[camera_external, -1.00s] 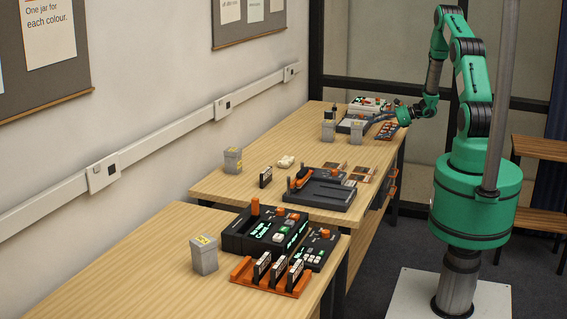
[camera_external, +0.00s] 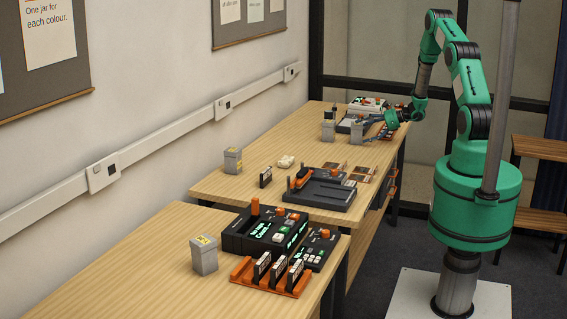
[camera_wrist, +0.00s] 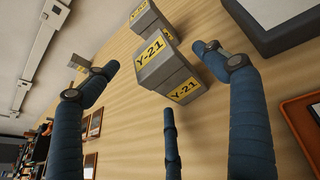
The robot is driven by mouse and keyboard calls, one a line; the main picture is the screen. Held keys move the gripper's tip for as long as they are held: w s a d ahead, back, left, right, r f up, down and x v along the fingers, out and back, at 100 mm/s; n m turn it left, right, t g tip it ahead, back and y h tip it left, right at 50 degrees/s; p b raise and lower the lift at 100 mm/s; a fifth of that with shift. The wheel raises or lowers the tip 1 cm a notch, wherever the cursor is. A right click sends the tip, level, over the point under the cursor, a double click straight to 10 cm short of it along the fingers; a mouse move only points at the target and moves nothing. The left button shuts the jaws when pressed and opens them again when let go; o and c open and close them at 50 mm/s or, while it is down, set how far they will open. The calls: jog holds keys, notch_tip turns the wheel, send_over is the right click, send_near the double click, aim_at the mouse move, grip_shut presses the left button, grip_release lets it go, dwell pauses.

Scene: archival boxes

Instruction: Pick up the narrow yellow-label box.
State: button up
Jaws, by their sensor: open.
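A grey box with yellow Y-21 labels (camera_wrist: 165,68) stands between and just beyond my fingertips in the wrist view. It appears to be the right one of two grey boxes at the far table, this box (camera_external: 356,133) in the external view. The other box (camera_external: 328,131) stands to its left; a second Y-21 box (camera_wrist: 146,18) shows behind the first in the wrist view. I cannot tell which is narrower. My gripper (camera_external: 371,131) is open and empty, its blue fingers spread at the right side of the nearer box. Contact cannot be made out.
More grey boxes stand on the middle table (camera_external: 232,160) and near table (camera_external: 204,256). A dark tray (camera_external: 325,195) and an orange rack (camera_external: 262,283) sit along the right edges. A dark-framed tray (camera_wrist: 275,15) is right of my fingers. Wood left of the boxes is mostly clear.

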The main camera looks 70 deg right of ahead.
aim_at(358, 124)
jog(key=shift+b+x, duration=0.3)
jog(key=shift+x, duration=1.5)
jog(key=c, duration=1.5)
jog(key=shift+r, duration=0.2)
jog(key=shift+r, duration=0.5)
jog(key=r, duration=0.1)
jog(key=r+p, duration=0.1)
jog(key=shift+s+a+r, duration=0.25)
jog(key=shift+s, duration=0.05)
jog(key=s+a, duration=0.3)
jog(key=s+a+p, duration=0.1)
jog(key=s+a, duration=0.2)
jog(key=s, duration=0.1)
jog(key=s+a+r, duration=0.1)
jog(key=s+a, duration=0.3)
jog(key=shift+s+r+p, duration=0.1)
jog(key=shift+s+p, duration=0.1)
jog(key=shift+p, duration=0.1)
